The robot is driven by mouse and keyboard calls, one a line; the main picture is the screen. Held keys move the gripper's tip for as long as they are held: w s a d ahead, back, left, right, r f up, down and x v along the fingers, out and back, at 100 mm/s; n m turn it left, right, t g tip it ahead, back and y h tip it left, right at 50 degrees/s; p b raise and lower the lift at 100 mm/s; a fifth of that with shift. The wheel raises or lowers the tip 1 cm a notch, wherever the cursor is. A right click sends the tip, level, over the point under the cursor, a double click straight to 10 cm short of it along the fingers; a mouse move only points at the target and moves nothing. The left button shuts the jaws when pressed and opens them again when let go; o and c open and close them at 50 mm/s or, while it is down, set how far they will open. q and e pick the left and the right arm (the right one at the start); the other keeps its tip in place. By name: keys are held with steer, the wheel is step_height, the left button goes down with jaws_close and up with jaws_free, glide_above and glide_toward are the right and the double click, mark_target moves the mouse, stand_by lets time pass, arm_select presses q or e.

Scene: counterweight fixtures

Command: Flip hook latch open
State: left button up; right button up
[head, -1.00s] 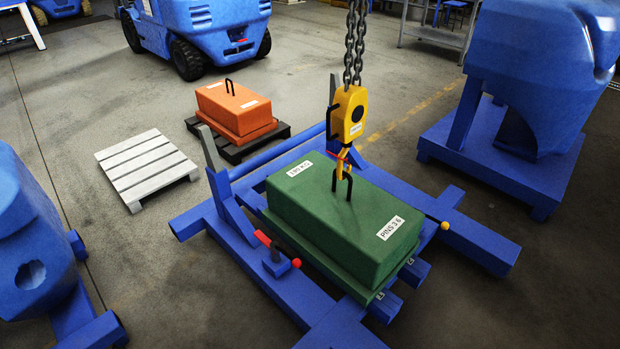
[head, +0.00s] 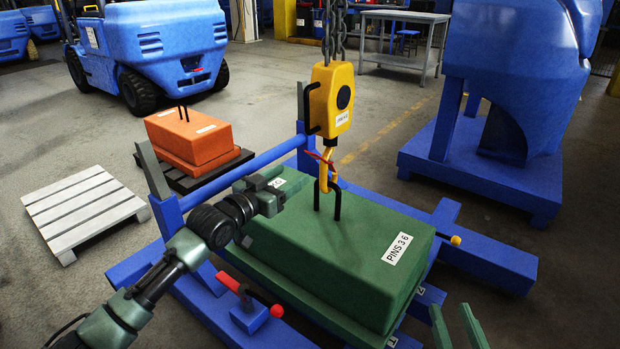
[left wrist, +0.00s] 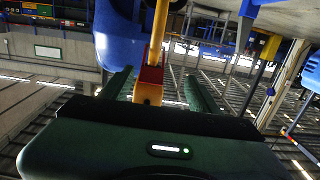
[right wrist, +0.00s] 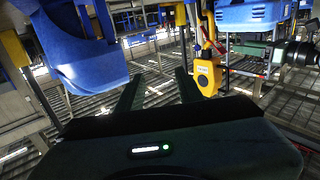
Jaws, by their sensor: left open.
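The yellow hook (head: 326,172) hangs from the yellow hoist block (head: 332,98) and is at the black lifting loop (head: 337,200) of the green counterweight (head: 340,250). The red latch (head: 318,157) lies across the hook's throat. In the left wrist view the red latch (left wrist: 151,77) shows on the yellow hook, ahead between my open fingers. My left gripper (head: 278,188) is open above the counterweight, left of the hook and apart from it. My right gripper (head: 454,308) is at the bottom edge, fingers apart and empty; the right wrist view also shows it open (right wrist: 156,76).
A blue fixture frame (head: 270,158) surrounds the green counterweight. A red-handled lever (head: 250,296) stands at its front left. An orange weight (head: 190,138) and a pale pallet (head: 85,205) are on the floor behind. A blue machine (head: 510,90) stands at the right.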

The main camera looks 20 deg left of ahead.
mark_target(313, 156)
arm_select(q)
steer(key=w+d, duration=0.1)
steer(key=w, duration=0.1)
steer(key=w+d+r+b, duration=0.1)
steer(key=w, duration=0.1)
steer(key=w+d+b, duration=0.1)
steer(key=w, duration=0.1)
steer(key=shift+d+r, duration=0.15)
steer(key=shift+r, duration=0.25)
steer(key=shift+w+d+b, duration=0.2)
steer(key=shift+w+b, duration=0.1)
steer(key=shift+w, duration=0.15)
steer(key=shift+r, duration=0.1)
jaws_close()
arm_select(e)
steer(key=s+r+t+y, duration=0.2)
steer(key=s+r+t, duration=0.2)
steer(key=r+t, duration=0.3)
step_height(313, 156, up, 5)
steer(key=shift+a+r, duration=0.1)
steer(key=shift+a, duration=0.1)
